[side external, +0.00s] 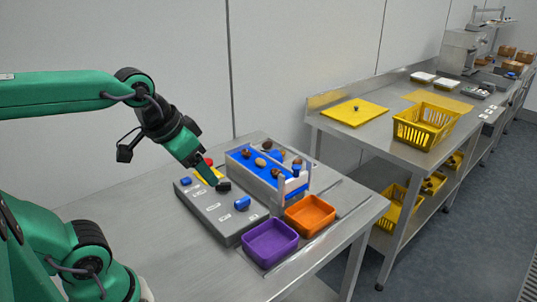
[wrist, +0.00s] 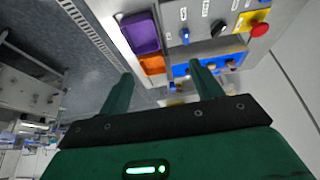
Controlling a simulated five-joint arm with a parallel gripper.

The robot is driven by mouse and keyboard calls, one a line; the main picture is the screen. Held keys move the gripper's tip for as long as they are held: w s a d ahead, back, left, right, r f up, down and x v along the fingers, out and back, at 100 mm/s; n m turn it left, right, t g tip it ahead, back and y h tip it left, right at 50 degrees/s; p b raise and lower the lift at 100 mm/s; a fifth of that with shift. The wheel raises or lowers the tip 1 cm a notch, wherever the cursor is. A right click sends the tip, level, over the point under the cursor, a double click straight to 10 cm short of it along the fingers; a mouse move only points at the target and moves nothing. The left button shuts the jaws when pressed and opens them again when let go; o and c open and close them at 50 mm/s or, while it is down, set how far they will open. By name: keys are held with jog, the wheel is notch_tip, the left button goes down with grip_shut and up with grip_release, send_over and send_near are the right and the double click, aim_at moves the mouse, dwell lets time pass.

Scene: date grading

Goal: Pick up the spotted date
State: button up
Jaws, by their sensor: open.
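Several brown dates lie on the blue belt (side external: 240,158) of a small conveyor. One date (side external: 260,162) near the belt's middle looks lighter than a dark one (side external: 246,153) to its left. Spots are too small to make out, so I cannot tell which date is the spotted one. My gripper (side external: 214,182) is over the grey control box, left of the belt and apart from the dates. In the wrist view my gripper (wrist: 163,84) has its two fingers spread with nothing between them. The belt (wrist: 222,68) shows there beyond the right finger, partly hidden.
The control box (side external: 224,228) has knobs and a red button (wrist: 259,29) on a yellow plate. A purple tray (side external: 270,260) and an orange tray (side external: 310,227) stand at the conveyor's near end. A white-and-blue frame (side external: 293,187) rises over that end. The steel table is clear at left.

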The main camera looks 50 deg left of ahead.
jog(key=w+a+r+g, duration=0.1)
jog(key=w+r, duration=0.1)
jog(key=w, duration=0.6)
jog(key=g, duration=0.4)
send_over(277, 169)
jog(key=f, duration=1)
jog(key=shift+s+d+f, duration=0.25)
jog(key=shift+s, duration=0.05)
jog(key=shift+w+a+f, duration=0.2)
jog(key=shift+w+f, duration=0.15)
jog(key=shift+f, duration=0.1)
jog(key=shift+s+f, duration=0.15)
jog(key=shift+f, duration=3.8)
jog(key=c, duration=0.8)
